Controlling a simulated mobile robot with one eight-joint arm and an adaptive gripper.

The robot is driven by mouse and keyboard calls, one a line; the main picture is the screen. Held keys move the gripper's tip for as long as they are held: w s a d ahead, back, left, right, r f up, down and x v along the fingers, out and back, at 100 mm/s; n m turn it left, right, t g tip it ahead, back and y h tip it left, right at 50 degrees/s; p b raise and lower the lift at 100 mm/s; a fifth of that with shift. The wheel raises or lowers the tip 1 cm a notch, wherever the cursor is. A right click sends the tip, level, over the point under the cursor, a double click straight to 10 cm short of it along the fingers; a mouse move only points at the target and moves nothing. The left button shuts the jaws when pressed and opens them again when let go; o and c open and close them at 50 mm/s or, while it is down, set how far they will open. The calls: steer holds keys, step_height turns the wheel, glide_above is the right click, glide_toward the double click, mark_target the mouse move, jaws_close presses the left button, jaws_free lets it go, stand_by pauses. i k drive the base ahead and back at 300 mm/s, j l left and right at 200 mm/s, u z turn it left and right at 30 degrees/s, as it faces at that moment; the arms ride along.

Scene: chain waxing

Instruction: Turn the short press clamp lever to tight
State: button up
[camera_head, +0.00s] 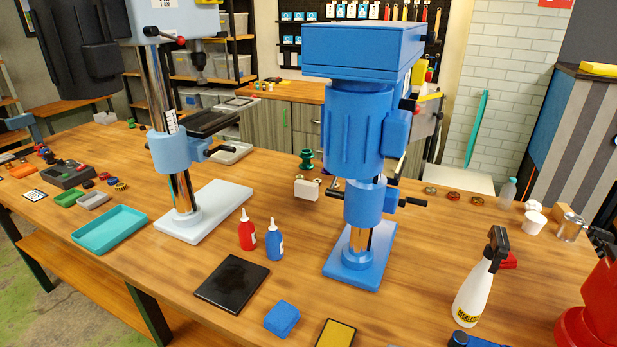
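The blue drill press (357,115) stands at the middle of the workbench and is the shorter of two presses. Its clamp lever (411,203) is a thin rod with a black grip, sticking out to the right from the blue collar (364,203) on the column. The lever looks about level; I cannot tell whether it is tight or loose. The taller light blue press (180,20) stands to the left, its top cut off by the frame. It has a similar black-gripped lever (221,152) on its collar. My gripper is not in view.
On the wooden bench (150,270) near the blue press stand a red bottle (247,233) and a blue bottle (274,243). A black plate (232,283) and blue block (282,319) lie in front. A white spray bottle (474,292) and red object (595,310) stand right.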

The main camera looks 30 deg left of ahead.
mark_target(330, 192)
steer(key=j+u, duration=0.2)
steer(key=u, duration=1)
steer(key=i+j+z, duration=0.15)
steer(key=j, duration=0.4)
steer(key=k+l, duration=0.05)
